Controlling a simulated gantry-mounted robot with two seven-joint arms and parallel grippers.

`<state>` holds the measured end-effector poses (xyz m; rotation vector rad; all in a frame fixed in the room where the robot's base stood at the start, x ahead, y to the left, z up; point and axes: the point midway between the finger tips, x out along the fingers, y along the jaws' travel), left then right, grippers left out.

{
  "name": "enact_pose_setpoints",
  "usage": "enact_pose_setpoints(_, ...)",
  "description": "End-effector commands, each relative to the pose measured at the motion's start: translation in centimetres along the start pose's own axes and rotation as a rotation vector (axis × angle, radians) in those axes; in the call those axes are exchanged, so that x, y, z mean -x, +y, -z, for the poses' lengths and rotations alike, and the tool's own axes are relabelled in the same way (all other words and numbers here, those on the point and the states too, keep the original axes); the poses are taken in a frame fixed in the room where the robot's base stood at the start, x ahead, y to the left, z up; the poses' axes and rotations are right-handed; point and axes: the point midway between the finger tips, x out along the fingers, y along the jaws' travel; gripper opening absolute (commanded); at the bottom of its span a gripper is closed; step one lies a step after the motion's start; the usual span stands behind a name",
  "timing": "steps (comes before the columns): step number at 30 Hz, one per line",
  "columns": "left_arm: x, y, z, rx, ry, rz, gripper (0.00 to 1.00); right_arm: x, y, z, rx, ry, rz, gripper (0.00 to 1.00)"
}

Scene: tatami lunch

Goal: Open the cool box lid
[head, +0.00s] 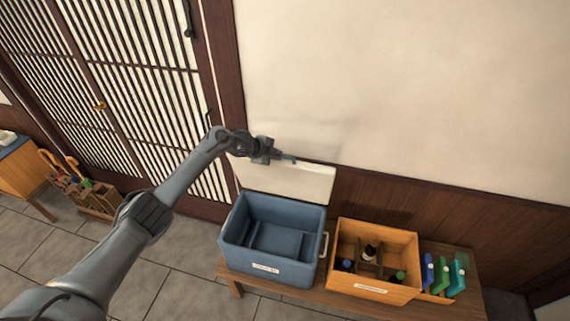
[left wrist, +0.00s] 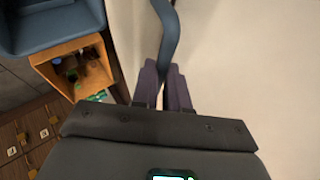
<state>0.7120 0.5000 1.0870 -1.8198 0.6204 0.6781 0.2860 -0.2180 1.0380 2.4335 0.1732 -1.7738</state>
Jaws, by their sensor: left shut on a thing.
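The blue cool box (head: 232,247) stands on the left part of a wooden bench, and I see down into its inside. Its lid (head: 308,184) stands raised along the back edge, pale inner face toward me. My left gripper (head: 289,158) is at the lid's top edge, shut on it. In the left wrist view, the fingers (left wrist: 164,88) close on a blue-grey curved strip (left wrist: 168,35), which looks like part of the lid. The cool box also shows at the top left of that view (left wrist: 50,30). My right gripper is not in view.
A wooden crate (head: 371,288) with bottles stands right of the cool box on the bench (head: 455,306). Blue and green containers (head: 442,272) stand at its right end. The wall (head: 410,90) is close behind the lid. An umbrella stand (head: 97,200) is at the left.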

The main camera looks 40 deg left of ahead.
Motion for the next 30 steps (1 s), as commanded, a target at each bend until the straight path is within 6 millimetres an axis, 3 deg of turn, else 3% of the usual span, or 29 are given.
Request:
enact_pose_setpoints(12,0.06,-0.18,-0.29,0.002,-0.002,0.002,0.00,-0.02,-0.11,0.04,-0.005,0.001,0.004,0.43)
enact_pose_setpoints(13,0.06,-0.17,-0.29,0.002,-0.002,0.002,0.18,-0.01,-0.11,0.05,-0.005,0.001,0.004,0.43)
enact_pose_setpoints(17,0.05,-0.14,-0.30,0.002,-0.002,0.001,0.38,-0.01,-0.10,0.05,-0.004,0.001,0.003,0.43)
enact_pose_setpoints(30,0.57,-0.16,-0.41,0.001,-0.003,0.001,0.39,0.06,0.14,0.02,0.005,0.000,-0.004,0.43)
